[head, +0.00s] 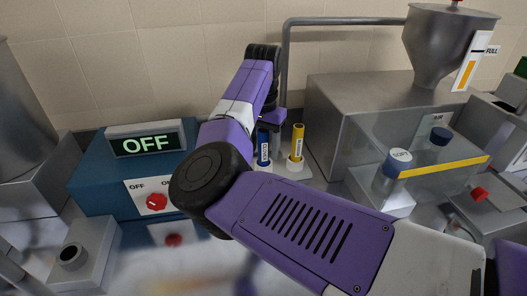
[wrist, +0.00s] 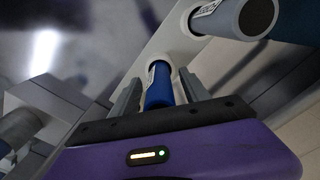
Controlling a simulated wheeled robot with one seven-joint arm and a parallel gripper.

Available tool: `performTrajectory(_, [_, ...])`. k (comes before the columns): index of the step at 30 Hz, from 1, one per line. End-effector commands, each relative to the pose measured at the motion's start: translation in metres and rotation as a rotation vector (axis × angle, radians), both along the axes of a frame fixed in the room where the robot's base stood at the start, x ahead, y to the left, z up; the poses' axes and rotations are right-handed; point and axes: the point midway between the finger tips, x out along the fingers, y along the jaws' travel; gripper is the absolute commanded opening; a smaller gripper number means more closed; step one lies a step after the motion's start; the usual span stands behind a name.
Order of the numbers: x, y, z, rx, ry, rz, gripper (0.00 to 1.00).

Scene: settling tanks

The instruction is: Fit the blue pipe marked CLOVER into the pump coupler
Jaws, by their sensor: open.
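A blue pipe (head: 264,148) with a white label stands in a pale holder (head: 307,172), left of a yellow pipe (head: 298,140). The label is too small to read. My gripper (head: 270,122) is over the blue pipe, partly hidden by my arm. In the wrist view my gripper (wrist: 158,80) is open, one finger on each side of the blue pipe (wrist: 158,90), with no visible grip on it. A grey box with a dark round opening (head: 72,256) stands at the front left; I cannot tell whether it is the pump coupler.
A blue unit with an OFF display (head: 146,144) and red knob (head: 157,202) stands left. A steel tank with a hopper (head: 440,45) stands right, beside a yellow-striped clear box (head: 445,165).

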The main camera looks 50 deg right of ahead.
Motion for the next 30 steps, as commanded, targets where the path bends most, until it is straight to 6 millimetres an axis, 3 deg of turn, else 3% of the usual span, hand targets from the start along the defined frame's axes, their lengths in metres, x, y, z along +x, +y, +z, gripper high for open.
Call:
performTrajectory(4, [0.0, 0.0, 0.0, 0.0, 0.0, 0.0, 0.54])
performTrajectory(5, [0.0, 0.0, 0.0, 0.0, 0.0, 0.0, 0.5])
performTrajectory(12, [0.0, 0.0, 0.0, 0.0, 0.0, 0.0, 0.03])
performTrajectory(13, [0.0, 0.0, 0.0, 0.0, 0.0, 0.0, 0.0])
performTrajectory(23, [0.0, 0.0, 0.001, -0.001, -0.001, 0.0, 0.0])
performTrajectory(30, [0.0, -0.001, 0.018, -0.002, -0.002, -0.001, 0.0])
